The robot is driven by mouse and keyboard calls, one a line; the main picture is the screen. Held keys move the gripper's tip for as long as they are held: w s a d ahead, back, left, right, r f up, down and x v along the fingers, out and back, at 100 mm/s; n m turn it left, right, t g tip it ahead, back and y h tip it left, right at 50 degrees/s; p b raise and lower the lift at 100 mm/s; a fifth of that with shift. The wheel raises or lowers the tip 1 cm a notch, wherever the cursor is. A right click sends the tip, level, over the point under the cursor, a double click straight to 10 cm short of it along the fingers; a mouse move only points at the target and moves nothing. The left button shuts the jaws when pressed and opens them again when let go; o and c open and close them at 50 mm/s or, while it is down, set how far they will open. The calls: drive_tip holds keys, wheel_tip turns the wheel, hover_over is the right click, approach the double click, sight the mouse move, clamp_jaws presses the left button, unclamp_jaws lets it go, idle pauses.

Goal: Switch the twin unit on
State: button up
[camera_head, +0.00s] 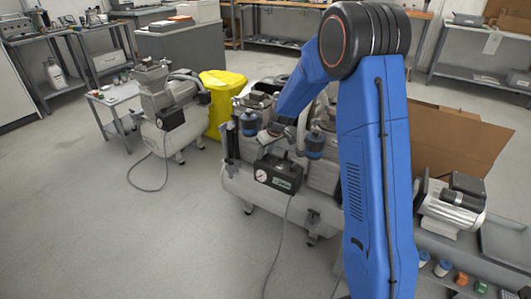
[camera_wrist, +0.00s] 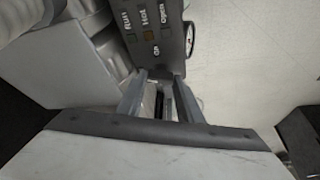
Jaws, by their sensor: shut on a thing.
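The twin unit (camera_head: 265,195) is the grey compressor with two pump heads in the middle of the head view. Its black control box (camera_head: 278,173) has a round gauge on the front. In the wrist view the box (camera_wrist: 158,40) shows the labels "Run", "Hot", "Open" and "On", a small amber square and the gauge's edge (camera_wrist: 190,38). My gripper (camera_wrist: 160,78) is at the box's edge, its fingers shut on a small dark part, seemingly the switch. The fingers mostly hide that part, so its position cannot be told. In the head view my gripper (camera_head: 273,133) is just above the box.
A smaller compressor (camera_head: 165,115) stands to the left, with a yellow cover (camera_head: 222,100) behind it. A cardboard box (camera_head: 455,140) and a loose motor (camera_head: 450,205) are on the right. A cable (camera_head: 283,250) runs down to the floor. The front-left floor is clear.

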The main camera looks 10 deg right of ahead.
drive_tip(key=m+h, duration=0.1)
drive_tip(key=m, duration=0.1)
drive_tip(key=m+h, duration=0.1)
drive_tip(key=m, duration=0.2)
drive_tip(key=shift+a, duration=0.2)
drive_tip(key=shift+a+m+h, duration=0.1)
drive_tip(key=shift+m+h, duration=0.45)
drive_tip(key=shift+m, duration=0.95)
drive_tip(key=shift+a+m+h, duration=0.1)
drive_tip(key=shift+m+h, duration=0.45)
drive_tip(key=shift+m, duration=0.95)
drive_tip(key=o, duration=1.1)
drive_tip(key=v, duration=1.7)
drive_tip(key=shift+w+a+r, duration=0.1)
drive_tip(key=shift+w+r, duration=0.1)
drive_tip(key=shift+r, duration=0.05)
drive_tip(key=shift+c, duration=0.8)
